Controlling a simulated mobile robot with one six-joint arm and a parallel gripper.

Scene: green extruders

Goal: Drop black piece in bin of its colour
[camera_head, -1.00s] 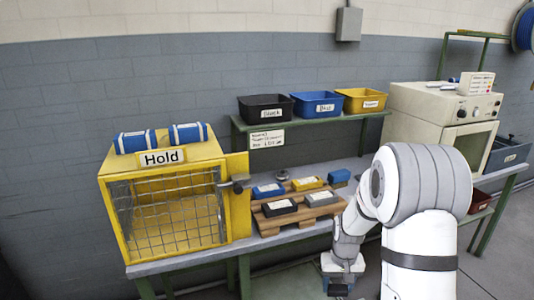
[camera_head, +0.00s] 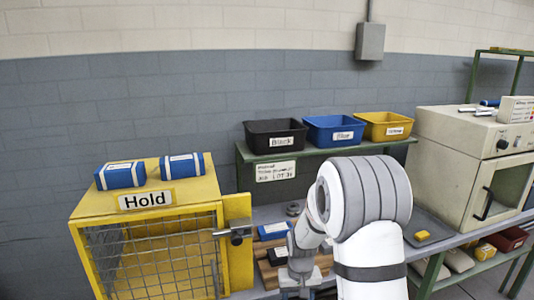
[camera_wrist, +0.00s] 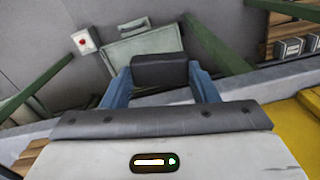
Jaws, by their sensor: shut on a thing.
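My gripper (camera_wrist: 160,88) has its blue fingers shut on a black piece (camera_wrist: 160,70) in the wrist view. In the head view my gripper (camera_head: 300,287) is low at the bottom edge, in front of the bench; the held piece cannot be made out there. The black bin (camera_head: 275,136), labelled Black, stands on the green shelf at the left of the row, above and behind my gripper. Another black piece with a white label (camera_head: 277,257) lies on the wooden pallet, partly hidden by my arm.
The blue bin (camera_head: 334,130) and yellow bin (camera_head: 386,126) stand right of the black bin on the shelf (camera_head: 320,153). A yellow Hold cage (camera_head: 150,240) with two blue packs on top stands left. A beige oven (camera_head: 470,160) stands right.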

